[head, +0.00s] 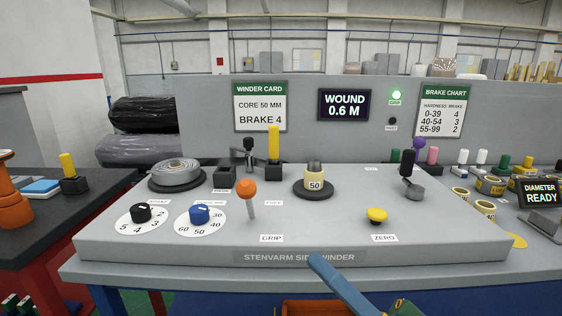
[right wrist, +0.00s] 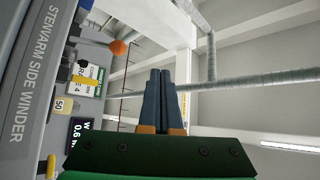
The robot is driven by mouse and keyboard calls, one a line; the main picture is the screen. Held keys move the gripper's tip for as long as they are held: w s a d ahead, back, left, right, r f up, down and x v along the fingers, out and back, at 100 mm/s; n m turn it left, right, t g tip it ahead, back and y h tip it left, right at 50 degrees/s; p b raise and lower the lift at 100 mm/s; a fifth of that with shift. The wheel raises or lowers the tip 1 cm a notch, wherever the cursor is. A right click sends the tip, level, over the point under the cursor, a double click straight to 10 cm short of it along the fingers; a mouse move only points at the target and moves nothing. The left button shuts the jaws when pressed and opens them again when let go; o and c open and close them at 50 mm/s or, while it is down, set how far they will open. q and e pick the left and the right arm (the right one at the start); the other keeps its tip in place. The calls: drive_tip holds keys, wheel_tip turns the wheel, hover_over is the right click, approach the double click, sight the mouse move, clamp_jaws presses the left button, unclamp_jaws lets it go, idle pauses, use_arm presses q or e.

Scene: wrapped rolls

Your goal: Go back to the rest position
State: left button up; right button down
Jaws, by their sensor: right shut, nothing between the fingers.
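My right gripper (head: 318,262) reaches in from the bottom of the head view, in front of the winder's front edge. Its blue fingers are together and empty, as the right wrist view (right wrist: 160,78) also shows. My left gripper is not in view. The grey side winder (head: 330,257) stands on the bench with an orange-knobbed lever (head: 247,189), black dial (head: 141,213), blue dial (head: 200,214) and yellow button (head: 377,215). A grey roll (head: 176,172) lies on its left disc. A cream core marked 50 (head: 314,181) sits on the middle spindle.
The display (head: 344,105) reads WOUND 0.6 M and a green lamp (head: 396,95) is lit. Yellow rolls (head: 484,208) and several colored pegs stand at right. A dark table (head: 100,183) with a blue pad is at left.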

wheel_tip(320, 180, down, 24)
drive_tip(key=d+n+g+h, duration=0.2)
drive_tip(key=n+g+h, duration=0.15)
drive_tip(key=h, duration=0.75)
drive_tip(key=s+d+f+g+h, duration=0.7)
drive_tip(key=s+d+f+g, duration=0.15)
drive_tip(key=s+f, duration=0.55)
drive_tip(key=s+d+f+x, duration=0.1)
drive_tip(key=s+x, duration=0.2)
drive_tip(key=x, duration=1.2)
drive_tip(key=s+d+f+g, duration=0.2)
drive_tip(key=s+f, duration=0.9)
drive_tip(key=s, duration=0.1)
use_arm(q)
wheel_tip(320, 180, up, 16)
drive_tip(key=p, duration=1.6)
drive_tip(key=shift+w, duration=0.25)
use_arm(e)
wheel_tip(320, 180, up, 16)
drive_tip(key=s, duration=0.1)
drive_tip(key=shift+d+f+h, duration=0.2)
drive_tip(key=shift+d+h, duration=0.1)
drive_tip(key=shift+s, duration=0.1)
